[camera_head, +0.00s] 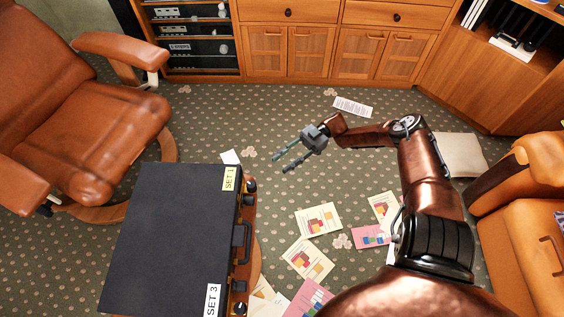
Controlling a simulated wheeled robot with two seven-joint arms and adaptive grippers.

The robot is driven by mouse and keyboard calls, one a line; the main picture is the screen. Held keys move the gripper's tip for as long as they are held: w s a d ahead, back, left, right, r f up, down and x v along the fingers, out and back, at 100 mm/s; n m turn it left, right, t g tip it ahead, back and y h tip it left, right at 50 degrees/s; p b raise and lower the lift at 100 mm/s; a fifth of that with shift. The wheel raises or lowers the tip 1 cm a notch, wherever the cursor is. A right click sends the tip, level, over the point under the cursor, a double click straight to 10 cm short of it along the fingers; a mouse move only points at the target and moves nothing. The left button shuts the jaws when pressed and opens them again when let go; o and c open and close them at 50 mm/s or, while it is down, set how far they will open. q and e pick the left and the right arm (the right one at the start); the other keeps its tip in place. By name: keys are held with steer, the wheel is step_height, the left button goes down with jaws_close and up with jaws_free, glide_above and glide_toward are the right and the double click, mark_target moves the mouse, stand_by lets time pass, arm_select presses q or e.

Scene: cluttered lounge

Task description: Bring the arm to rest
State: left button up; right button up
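My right arm, copper-coloured with black joints, reaches up from the lower right in the head view. Its forearm bends to the left, and the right gripper (285,160) hangs over the patterned carpet. Its two thin fingers point down-left and stand apart, with nothing between them. It is right of and above the black case in the picture, clear of it. My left gripper and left arm are not in view.
A black case (170,235) labelled SET 1 and SET 3 lies at lower left. A brown armchair (85,125) stands left, an orange seat (525,235) right. Wooden cabinets (335,50) line the back. Several papers (318,219) lie on the carpet (255,110).

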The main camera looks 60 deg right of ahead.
stand_by(0.3)
